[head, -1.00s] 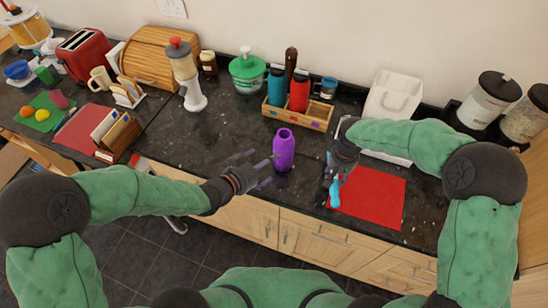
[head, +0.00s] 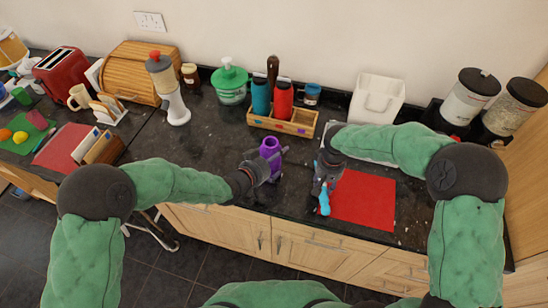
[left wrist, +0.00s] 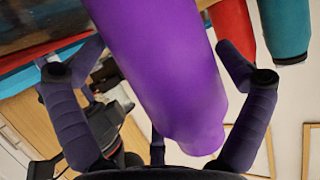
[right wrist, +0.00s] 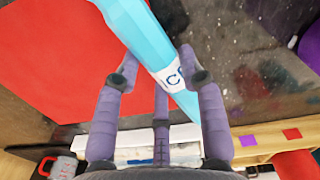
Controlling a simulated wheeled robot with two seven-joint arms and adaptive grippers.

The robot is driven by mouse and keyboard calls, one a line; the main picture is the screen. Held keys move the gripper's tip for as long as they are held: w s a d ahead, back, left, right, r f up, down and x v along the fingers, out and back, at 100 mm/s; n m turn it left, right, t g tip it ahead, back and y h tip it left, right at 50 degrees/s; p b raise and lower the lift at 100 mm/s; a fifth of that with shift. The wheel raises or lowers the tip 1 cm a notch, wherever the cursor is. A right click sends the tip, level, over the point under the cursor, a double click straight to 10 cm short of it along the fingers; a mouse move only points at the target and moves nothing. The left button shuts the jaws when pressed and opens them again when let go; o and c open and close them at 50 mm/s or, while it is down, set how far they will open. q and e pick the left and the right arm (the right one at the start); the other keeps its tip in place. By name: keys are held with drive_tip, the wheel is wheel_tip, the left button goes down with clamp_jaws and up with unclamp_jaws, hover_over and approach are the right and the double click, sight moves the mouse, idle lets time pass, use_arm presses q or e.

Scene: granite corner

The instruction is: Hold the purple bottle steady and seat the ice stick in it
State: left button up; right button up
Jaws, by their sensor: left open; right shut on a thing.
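The purple bottle (head: 270,149) stands upright on the dark counter, its open mouth facing up. My left gripper (head: 264,168) is open with its fingers around the bottle; in the left wrist view the purple bottle (left wrist: 165,70) fills the space between the spread fingers (left wrist: 160,95). My right gripper (head: 325,180) is shut on the light blue ice stick (head: 324,201), held near the left edge of the red mat. The right wrist view shows the ice stick (right wrist: 140,35), with dark lettering on a white band, between the fingers (right wrist: 160,85).
A red mat (head: 365,200) lies right of the bottle. Behind stand a wooden caddy (head: 300,127) with a teal bottle (head: 261,97) and a red bottle (head: 283,100), and a white bin (head: 377,98). The counter's front edge is close to the bottle.

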use_arm(q)
drive_tip(key=c, duration=1)
drive_tip(key=shift+c, duration=0.2)
use_arm(e)
drive_tip(key=w+a+r, duration=0.4)
drive_tip(key=a+r, duration=0.4)
drive_tip(key=r, duration=0.5)
drive_tip(key=w+a+r, duration=0.4)
drive_tip(key=a+r, duration=0.4)
drive_tip(key=r, duration=0.4)
wheel_tip(320, 180, down, 9)
drive_tip(key=shift+s+a+f, duration=0.15)
drive_tip(key=shift+s+a, duration=0.1)
drive_tip(key=shift+a, duration=0.1)
